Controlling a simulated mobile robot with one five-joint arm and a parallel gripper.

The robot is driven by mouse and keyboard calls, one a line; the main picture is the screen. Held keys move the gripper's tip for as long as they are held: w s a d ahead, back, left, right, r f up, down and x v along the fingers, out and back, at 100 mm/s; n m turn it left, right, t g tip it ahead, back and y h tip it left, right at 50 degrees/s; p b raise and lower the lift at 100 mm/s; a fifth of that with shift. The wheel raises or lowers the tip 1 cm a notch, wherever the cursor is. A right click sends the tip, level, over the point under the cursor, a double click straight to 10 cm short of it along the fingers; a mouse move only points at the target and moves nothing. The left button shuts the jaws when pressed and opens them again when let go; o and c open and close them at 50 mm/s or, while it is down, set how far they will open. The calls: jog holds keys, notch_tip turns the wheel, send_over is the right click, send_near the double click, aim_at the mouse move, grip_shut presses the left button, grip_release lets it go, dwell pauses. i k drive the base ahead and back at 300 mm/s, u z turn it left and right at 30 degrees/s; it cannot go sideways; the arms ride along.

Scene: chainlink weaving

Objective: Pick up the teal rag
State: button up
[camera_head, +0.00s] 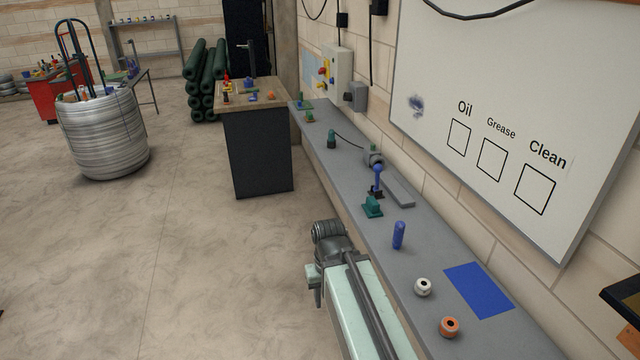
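A small teal lump (372,207) sits on the long grey bench, left of the blue upright cylinder; it may be the teal rag, but its shape is too small to be sure. Another dark teal item (331,140) stands farther along the bench. My arm reaches up from the bottom centre, in front of the bench's left edge. Its dark grey end, with my gripper (328,233), is left of and nearer than the teal lump, apart from it. I cannot make out the fingers or anything between them.
The grey bench (430,248) runs along the right wall. It holds a blue cylinder (399,235), a blue-handled tool (377,180), a white ring (423,287), an orange ring (450,327) and a blue mat (480,290). A dark cabinet (258,150) stands behind.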

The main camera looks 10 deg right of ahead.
aim_at(371, 208)
jog(key=u, duration=0.25)
jog(key=i, duration=1.3)
jog(key=u, duration=0.5)
jog(key=i, duration=0.55)
jog(key=z, duration=0.2)
jog(key=k, duration=0.55)
jog(key=u, duration=0.1)
